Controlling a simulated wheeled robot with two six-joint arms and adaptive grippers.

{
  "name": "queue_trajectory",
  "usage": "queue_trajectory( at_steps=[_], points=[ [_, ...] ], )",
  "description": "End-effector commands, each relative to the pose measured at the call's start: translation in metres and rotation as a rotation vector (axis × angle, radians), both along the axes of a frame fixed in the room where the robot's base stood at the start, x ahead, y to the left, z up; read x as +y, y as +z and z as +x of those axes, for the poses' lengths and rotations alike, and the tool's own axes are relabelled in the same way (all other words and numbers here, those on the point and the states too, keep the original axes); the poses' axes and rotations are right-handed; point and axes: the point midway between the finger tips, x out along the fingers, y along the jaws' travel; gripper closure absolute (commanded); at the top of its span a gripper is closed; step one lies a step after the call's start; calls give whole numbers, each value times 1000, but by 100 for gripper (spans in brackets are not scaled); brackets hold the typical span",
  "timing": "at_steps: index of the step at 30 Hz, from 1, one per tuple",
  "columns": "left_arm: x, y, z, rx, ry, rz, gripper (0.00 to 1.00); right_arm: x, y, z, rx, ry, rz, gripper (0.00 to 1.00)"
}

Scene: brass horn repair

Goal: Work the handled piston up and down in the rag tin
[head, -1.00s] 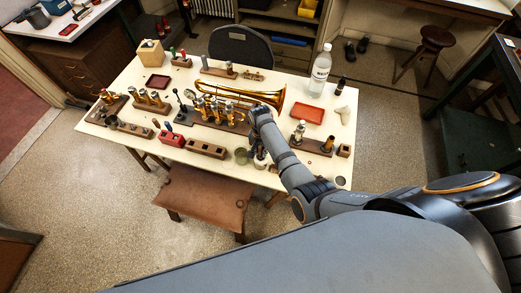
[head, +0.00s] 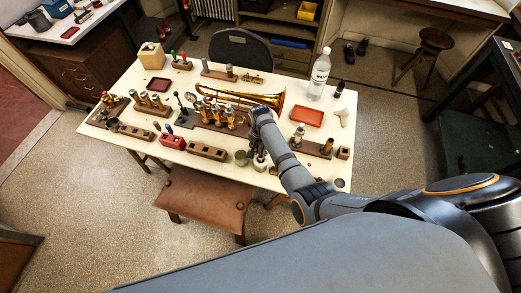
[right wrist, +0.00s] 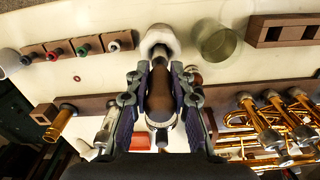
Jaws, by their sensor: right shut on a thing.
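My right gripper (head: 256,146) is over the near edge of the white table. In the right wrist view its two fingers (right wrist: 161,110) are shut around a brown handle of the piston (right wrist: 159,92). A silvery shaft runs from the handle toward the whitish mouth of the rag tin (right wrist: 160,36). In the head view the rag tin (head: 260,164) stands below the gripper, partly hidden by it. How deep the piston sits in the tin is hard to tell. My left gripper is not in view.
An open greenish tin (head: 241,157) stands just left of the rag tin. A brass horn (head: 250,95) and wooden racks of valves lie behind. A slotted wooden block (head: 206,150), a red tray (head: 307,117) and a clear bottle (head: 319,72) are also on the table.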

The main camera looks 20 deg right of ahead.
Motion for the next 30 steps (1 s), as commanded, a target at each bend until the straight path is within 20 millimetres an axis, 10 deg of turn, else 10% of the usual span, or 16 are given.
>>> queue_trajectory(
  at_steps=[9, 30],
  points=[
    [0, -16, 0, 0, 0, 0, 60, 0, -24, 1, -1, 0, 0, 100],
    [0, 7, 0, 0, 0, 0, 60, 0, 13, 1, -1, 0, 0, 100]
  ],
)
